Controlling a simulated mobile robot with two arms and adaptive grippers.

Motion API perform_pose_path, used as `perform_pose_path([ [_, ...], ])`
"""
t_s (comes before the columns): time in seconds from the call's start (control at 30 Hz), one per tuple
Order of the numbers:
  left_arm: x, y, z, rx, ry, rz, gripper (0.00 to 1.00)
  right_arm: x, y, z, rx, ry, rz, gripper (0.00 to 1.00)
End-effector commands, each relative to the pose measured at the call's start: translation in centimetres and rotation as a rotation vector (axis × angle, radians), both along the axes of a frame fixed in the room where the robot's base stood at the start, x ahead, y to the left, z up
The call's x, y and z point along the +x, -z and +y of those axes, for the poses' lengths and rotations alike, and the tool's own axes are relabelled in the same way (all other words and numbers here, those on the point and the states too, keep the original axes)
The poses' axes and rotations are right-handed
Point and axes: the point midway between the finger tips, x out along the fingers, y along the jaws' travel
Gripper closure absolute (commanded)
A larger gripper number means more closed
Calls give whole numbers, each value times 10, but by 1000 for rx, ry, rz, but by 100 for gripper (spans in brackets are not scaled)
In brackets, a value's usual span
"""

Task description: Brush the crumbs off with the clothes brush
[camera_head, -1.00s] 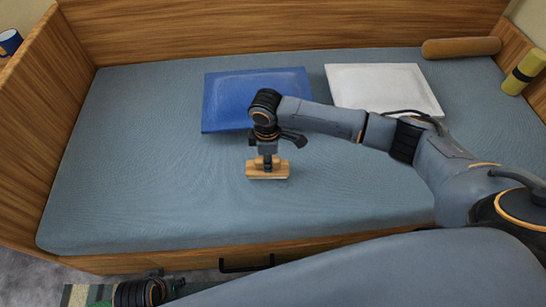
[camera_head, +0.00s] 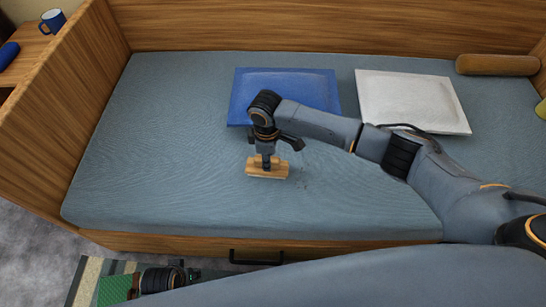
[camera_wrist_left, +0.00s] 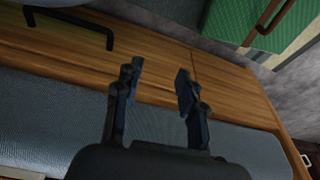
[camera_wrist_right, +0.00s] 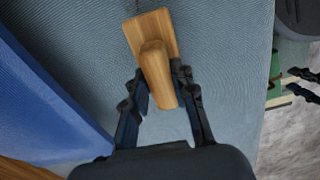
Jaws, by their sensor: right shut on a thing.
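The wooden clothes brush (camera_head: 268,171) is on the grey-blue mattress (camera_head: 150,150), in front of the blue cushion (camera_head: 285,95). My right gripper (camera_head: 267,158) is above it, shut on its handle; the right wrist view shows the handle (camera_wrist_right: 157,70) between the fingers. Small dark specks that look like crumbs (camera_head: 303,173) lie on the mattress just right of the brush. The bristles are hidden under the brush block. My left gripper (camera_wrist_left: 158,85) is open and empty, near the wooden front of the bed, low in the head view.
A white cushion (camera_head: 410,100) lies right of the blue one, and a brown bolster (camera_head: 497,65) at the back right. Wooden sides enclose the mattress. A blue mug (camera_head: 52,21) stands on a side shelf at the left. The mattress left of the brush is clear.

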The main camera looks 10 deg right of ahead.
Motion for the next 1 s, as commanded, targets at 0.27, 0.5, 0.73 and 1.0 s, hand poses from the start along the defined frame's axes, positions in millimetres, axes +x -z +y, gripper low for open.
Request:
perform_pose_path([
  [0.27, -7, 18, 1, 1, 2, 13, 60, -5, 0, 1, 0, -1, 2, 99],
  [0.5, -17, 37, 2, 1, 4, 24, 60, -10, -2, 2, -1, 0, 1, 99],
  [0.73, -28, 55, 3, 3, 7, 35, 60, -14, -3, 3, 0, -1, 1, 99],
  [1.0, -36, 66, 4, 3, 8, 41, 60, -16, -3, 4, 0, 0, -1, 99],
])
